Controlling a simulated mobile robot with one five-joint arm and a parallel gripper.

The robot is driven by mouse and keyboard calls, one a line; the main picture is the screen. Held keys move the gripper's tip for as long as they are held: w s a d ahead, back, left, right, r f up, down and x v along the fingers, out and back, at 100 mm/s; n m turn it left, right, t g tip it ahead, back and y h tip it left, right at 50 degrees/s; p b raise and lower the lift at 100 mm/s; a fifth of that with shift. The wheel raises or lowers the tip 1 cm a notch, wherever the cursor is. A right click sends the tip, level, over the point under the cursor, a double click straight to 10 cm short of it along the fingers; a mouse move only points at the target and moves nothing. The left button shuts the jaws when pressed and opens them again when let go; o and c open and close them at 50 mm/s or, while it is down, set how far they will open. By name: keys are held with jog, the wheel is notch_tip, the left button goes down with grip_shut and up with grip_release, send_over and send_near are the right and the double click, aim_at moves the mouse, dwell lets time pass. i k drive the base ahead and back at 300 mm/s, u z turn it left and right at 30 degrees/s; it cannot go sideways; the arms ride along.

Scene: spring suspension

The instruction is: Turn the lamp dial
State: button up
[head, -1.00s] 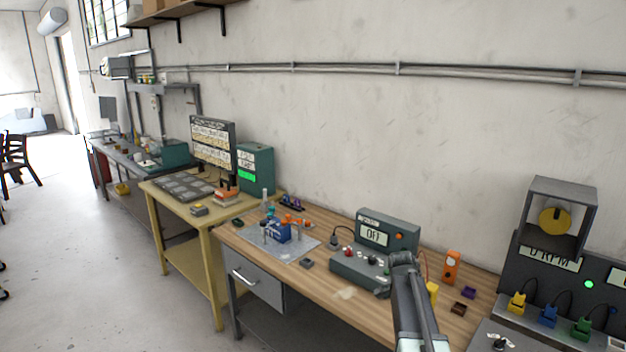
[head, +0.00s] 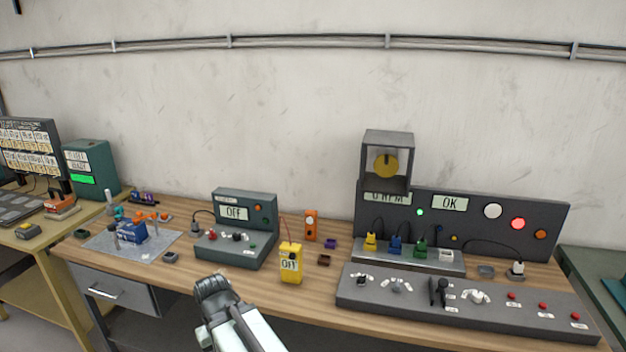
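A long grey control console (head: 350,300) lies on the right part of the wooden bench. It carries a dark-based knob (head: 362,280), a grey knob (head: 397,286), black upright levers (head: 438,291), a pale round knob (head: 477,297) and red buttons. Its labels are too small to read, so I cannot tell which control is the lamp dial. The dark panel (head: 470,230) behind it has a white round lamp (head: 492,210), a lit red lamp (head: 518,223), an orange lamp (head: 540,235) and an "OK" display. My gripper (head: 210,285) is in front of the bench, left of the console and apart from it. Its fingers are not clear.
A grey-green unit (head: 238,255) reading "OFF" stands left of a yellow meter (head: 290,264). Coloured plugs (head: 395,245) line the back panel beneath a boxed yellow wheel (head: 386,163). A mat (head: 100,242) with a blue device lies further left. The bench strip before the yellow meter is clear.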

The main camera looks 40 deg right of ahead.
aim_at(476, 296)
jog(key=z, duration=2.1)
jog(key=k, duration=0.5)
jog(key=z, duration=0.05)
jog(key=i, duration=0.95)
jog(key=z, duration=0.15)
